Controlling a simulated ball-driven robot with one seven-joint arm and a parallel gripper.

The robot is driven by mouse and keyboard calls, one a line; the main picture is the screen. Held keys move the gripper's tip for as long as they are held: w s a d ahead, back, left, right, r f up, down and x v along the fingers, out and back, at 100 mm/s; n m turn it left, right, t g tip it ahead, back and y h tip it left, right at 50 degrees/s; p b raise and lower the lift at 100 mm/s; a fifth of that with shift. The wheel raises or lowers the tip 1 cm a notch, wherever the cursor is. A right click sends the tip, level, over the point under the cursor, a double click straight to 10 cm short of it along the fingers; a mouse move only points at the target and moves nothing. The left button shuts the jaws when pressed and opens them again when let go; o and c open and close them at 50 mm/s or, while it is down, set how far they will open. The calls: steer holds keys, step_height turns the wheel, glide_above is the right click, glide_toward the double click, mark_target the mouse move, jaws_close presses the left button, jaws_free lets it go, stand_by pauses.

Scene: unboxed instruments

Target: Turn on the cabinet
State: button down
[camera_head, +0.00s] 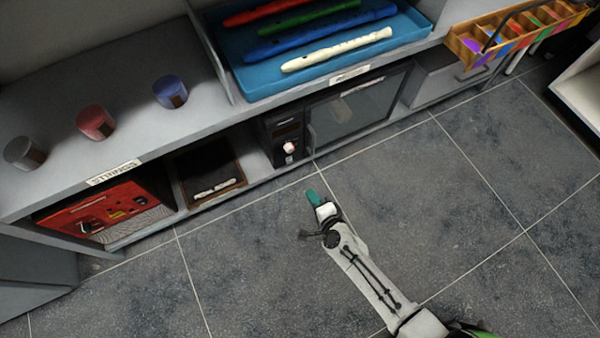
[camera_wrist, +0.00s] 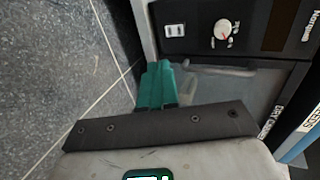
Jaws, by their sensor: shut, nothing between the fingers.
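The dry cabinet (camera_head: 358,104) sits in the lower shelf bay, with a glass door and a dark control panel at its left end. A white round knob (camera_head: 289,148) shows on that panel.
The grey shelf unit (camera_head: 60,160) holds several cups on top. A blue tray (camera_head: 240,75) of recorders stands above the cabinet. A red device (camera_head: 110,212) and a dark open case (camera_head: 208,172) sit left of it. The tiled floor (camera_head: 480,200) is clear.

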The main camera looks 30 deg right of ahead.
steer(key=shift+w, duration=0.1)
steer(key=b, duration=0.5)
glide_toward(289, 160)
steer(key=w+f, duration=0.4)
steer(key=shift+x, duration=0.9)
steer(key=shift+r, duration=0.15)
